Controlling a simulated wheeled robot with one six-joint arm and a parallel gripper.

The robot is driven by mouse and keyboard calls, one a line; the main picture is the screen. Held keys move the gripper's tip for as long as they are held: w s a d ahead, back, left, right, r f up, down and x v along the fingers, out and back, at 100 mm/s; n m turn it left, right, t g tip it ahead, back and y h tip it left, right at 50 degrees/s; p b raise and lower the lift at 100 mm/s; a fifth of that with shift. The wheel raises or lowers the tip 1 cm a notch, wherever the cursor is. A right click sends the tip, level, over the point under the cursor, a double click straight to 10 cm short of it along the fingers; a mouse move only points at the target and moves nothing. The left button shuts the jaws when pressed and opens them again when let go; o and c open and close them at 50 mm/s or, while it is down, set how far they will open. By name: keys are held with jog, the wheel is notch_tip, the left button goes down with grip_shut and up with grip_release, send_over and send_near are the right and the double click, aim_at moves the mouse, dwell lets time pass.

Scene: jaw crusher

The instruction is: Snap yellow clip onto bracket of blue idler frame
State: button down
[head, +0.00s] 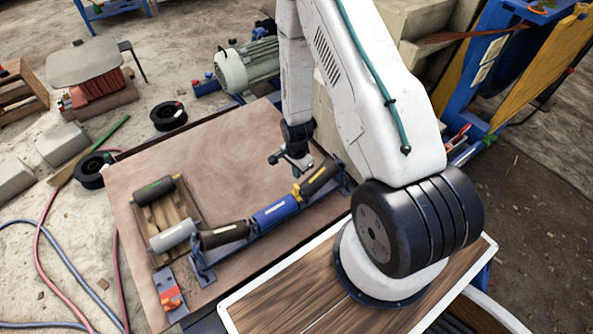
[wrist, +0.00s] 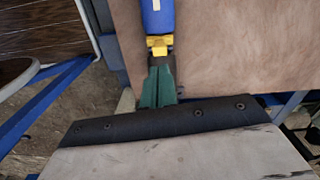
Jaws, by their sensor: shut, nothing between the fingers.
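The blue idler frame (head: 205,273) lies along the front of the board, carrying a blue roller (head: 275,212) between two dark brown rollers. The yellow clip (head: 296,193) sits at the bracket position between the blue roller and the right-hand dark roller (head: 320,178). In the wrist view the clip (wrist: 159,44) is at the end of the blue roller (wrist: 158,16); I cannot tell whether it is fully seated. My gripper (head: 301,172) is just above the clip. Its green fingers (wrist: 158,72) are shut and empty, tips close to the clip; contact is unclear.
A wooden tray (head: 165,214) with a dark roller and a grey roller stands on the board's left. An orange-red item (head: 170,298) lies at the front left corner. A grey motor (head: 247,64) stands behind. The board's middle (head: 225,155) is clear.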

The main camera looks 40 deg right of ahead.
aim_at(297, 186)
jog(key=shift+f, duration=2.95)
jog(key=shift+f, duration=0.25)
jog(key=shift+r, duration=0.15)
notch_tip(297, 186, up, 10)
jog(key=shift+r, duration=0.15)
